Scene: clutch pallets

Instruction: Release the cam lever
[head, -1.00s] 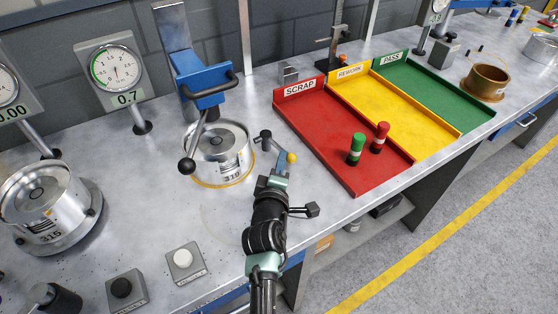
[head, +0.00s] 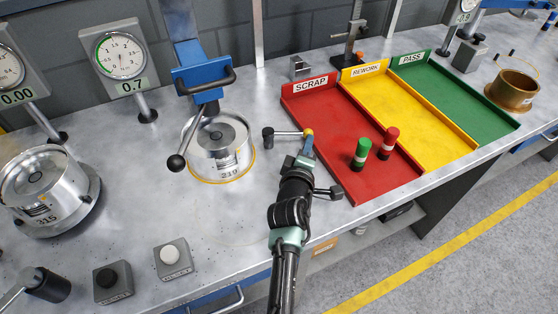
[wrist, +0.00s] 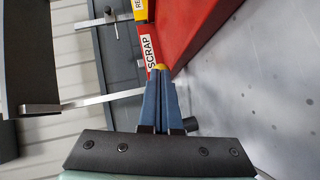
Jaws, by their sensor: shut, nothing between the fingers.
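A small lever, which I take for the cam lever, has a grey arm (head: 287,135) running from a black pivot (head: 268,138) to a yellow tip (head: 309,133). It stands right of a silver clutch can (head: 222,160) and points right, towards the red tray. My gripper (head: 307,146) is shut and empty, with its blue fingertips at the yellow tip. In the wrist view the yellow tip (wrist: 160,67) shows just past the closed fingers (wrist: 160,82); whether they touch cannot be told. The lever's arm is mostly hidden there.
A press with a blue head (head: 200,78) and black ball lever (head: 176,163) stands over the can. The red scrap tray (head: 335,110), holding a green and a red peg (head: 389,142), lies close right of my gripper. Two button boxes (head: 173,262) sit in front on clear bench.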

